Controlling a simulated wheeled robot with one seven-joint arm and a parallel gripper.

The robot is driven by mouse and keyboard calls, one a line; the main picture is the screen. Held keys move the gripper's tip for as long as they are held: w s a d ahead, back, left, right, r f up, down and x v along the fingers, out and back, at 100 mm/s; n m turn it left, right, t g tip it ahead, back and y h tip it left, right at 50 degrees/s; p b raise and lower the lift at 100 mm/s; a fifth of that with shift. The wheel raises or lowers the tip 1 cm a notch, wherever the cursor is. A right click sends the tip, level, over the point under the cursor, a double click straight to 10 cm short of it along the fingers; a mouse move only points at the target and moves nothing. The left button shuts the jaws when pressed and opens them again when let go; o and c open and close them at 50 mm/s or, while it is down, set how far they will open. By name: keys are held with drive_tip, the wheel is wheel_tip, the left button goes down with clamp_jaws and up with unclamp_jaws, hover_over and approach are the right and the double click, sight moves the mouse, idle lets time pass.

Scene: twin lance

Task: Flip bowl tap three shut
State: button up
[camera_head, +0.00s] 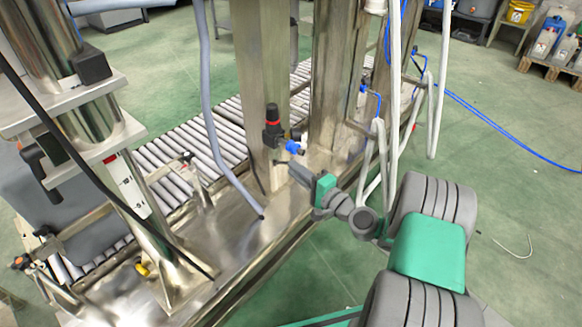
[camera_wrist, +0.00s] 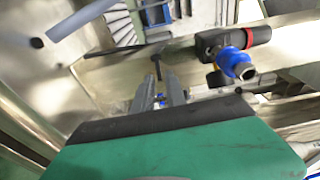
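My gripper (camera_head: 290,168) reaches in from the right toward a steel post above the metal frame. In the wrist view my gripper (camera_wrist: 158,80) shows two grey fingers with a gap between them, so it looks open. A thin dark lever-like piece (camera_wrist: 157,65) shows at the fingertips; I cannot tell whether it is touched. The fitting shows in the wrist view (camera_wrist: 210,45), right of the fingers. No label marks which part is bowl tap three.
A roller conveyor (camera_head: 185,155) runs behind the frame. A grey hose (camera_head: 208,100) hangs left of the post, and white pipes (camera_head: 392,110) stand right of it. A steel column with brackets (camera_head: 100,110) is at the left. Green floor at the right (camera_head: 510,150) is mostly clear.

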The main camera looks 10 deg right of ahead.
sight(281, 163)
drive_tip(key=x, duration=0.2)
drive_tip(key=shift+w+a, duration=0.15)
drive_tip(key=shift+w, duration=0.1)
drive_tip(key=shift+c, duration=0.6)
clamp_jaws()
